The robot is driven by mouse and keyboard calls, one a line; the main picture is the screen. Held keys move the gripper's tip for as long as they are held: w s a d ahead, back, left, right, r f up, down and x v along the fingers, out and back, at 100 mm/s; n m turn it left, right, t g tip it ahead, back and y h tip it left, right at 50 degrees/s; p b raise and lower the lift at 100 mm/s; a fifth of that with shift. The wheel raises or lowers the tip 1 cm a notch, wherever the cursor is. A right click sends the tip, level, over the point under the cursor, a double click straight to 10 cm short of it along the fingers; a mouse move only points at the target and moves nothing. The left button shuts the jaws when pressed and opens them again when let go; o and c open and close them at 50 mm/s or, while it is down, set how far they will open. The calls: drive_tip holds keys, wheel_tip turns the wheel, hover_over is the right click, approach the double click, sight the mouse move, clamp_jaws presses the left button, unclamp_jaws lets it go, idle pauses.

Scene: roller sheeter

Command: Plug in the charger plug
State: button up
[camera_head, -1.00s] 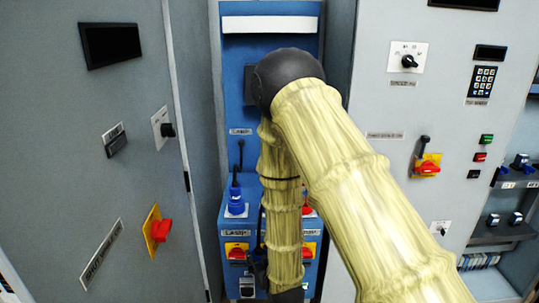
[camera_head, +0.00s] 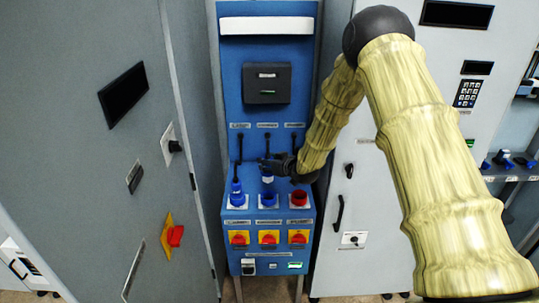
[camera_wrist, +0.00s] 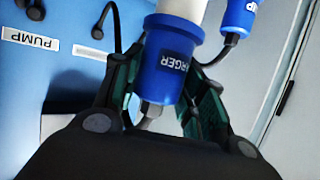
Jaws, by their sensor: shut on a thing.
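The charger plug (camera_wrist: 168,65) is blue with a white front part, and its label is partly readable as "ARGER". My gripper (camera_wrist: 163,92) is shut on its blue body, one finger on each side. In the head view my gripper (camera_head: 278,165) reaches in from the right and holds the plug (camera_head: 267,178) upright, white end down. The plug is over the middle blue socket (camera_head: 268,199) on the blue cabinet; whether its tip touches the socket I cannot tell.
A blue plug (camera_head: 236,193) sits in the left socket, with its cable above. A red socket (camera_head: 299,198) is at the right. Yellow-red switches (camera_head: 268,238) line the cabinet's front below. Grey cabinets (camera_head: 110,190) flank it closely. A "PUMP" label (camera_wrist: 30,39) shows in the wrist view.

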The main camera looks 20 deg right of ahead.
sight(269, 175)
drive_tip(key=shift+w+d, duration=0.1)
drive_tip(key=shift+d, duration=0.05)
drive_tip(key=shift+f+b, duration=1.2)
drive_tip(key=shift+f, duration=1.95)
drive_tip(key=shift+b, duration=0.35)
drive_tip(key=shift+f+b, duration=1.9)
drive_tip(key=shift+f, duration=0.7)
drive_tip(key=o, duration=1.3)
drive_tip(key=v, duration=1.2)
